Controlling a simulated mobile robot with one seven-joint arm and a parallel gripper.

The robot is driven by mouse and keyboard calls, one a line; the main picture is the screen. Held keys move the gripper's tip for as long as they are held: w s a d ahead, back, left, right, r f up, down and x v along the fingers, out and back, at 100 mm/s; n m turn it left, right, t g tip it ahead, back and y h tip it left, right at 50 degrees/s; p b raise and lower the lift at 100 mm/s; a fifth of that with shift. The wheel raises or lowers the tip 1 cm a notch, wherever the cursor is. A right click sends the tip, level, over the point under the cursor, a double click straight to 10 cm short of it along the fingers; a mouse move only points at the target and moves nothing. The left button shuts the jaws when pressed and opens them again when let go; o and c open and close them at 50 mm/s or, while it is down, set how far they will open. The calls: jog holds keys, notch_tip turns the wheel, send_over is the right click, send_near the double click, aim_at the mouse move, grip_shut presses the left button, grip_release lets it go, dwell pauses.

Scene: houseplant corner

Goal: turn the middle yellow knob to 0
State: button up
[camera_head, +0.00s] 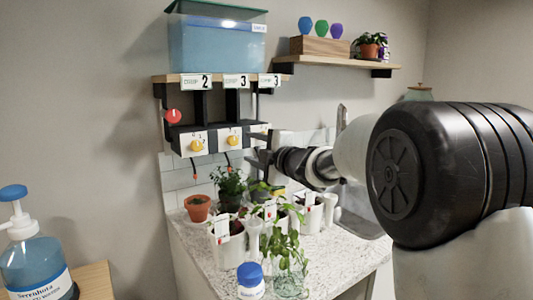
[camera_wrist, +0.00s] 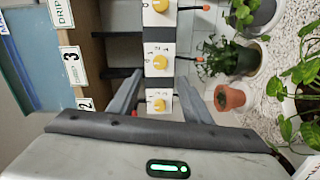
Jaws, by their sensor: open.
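The middle yellow knob (camera_head: 233,141) sits on a white numbered plate on the dark bar under the shelf. In the wrist view the middle knob (camera_wrist: 160,62) shows just beyond my fingertips. Its exact setting is too small to read. A second yellow knob (camera_head: 196,146) is to its left; the wrist view shows that knob (camera_wrist: 159,105) between my fingers in the picture. A third knob (camera_wrist: 160,5) is at the wrist view's top edge; in the head view my gripper hides it. My gripper (camera_head: 256,150) is open and empty, right of the middle knob.
A blue water tank (camera_head: 217,45) stands on the shelf above, with number cards (camera_head: 236,81) on its edge. A red valve handle (camera_head: 173,116) is at the left. Potted plants (camera_head: 230,187) crowd the counter (camera_head: 200,255) below. Thin drip tubes hang beneath the knobs.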

jog(key=v, duration=0.7)
jog(key=shift+s, duration=0.15)
jog(key=shift+d, duration=0.15)
jog(key=s+d+f+m+g+h, duration=0.1)
jog(key=s+d+f+m+h, duration=0.1)
jog(key=s+d+m+h, duration=0.4)
jog(key=s+d+f+m+g+h, duration=0.1)
jog(key=s+d+f+m+h, duration=0.1)
jog(key=s+d+m+h, duration=0.5)
jog(key=s+f+m+g+y, duration=0.25)
jog(key=s+f+m, duration=0.3)
jog(key=s, duration=0.55)
jog(key=s+f+m+g+y, duration=0.1)
jog(key=s+f+m+g, duration=0.4)
jog(key=s, duration=0.7)
notch_tip(320, 180, up, 25)
jog(key=s+p, duration=0.1)
jog(key=p, duration=2.6)
jog(key=shift+s, duration=0.2)
jog(key=shift+d+n, duration=0.1)
jog(key=shift+n, duration=0.15)
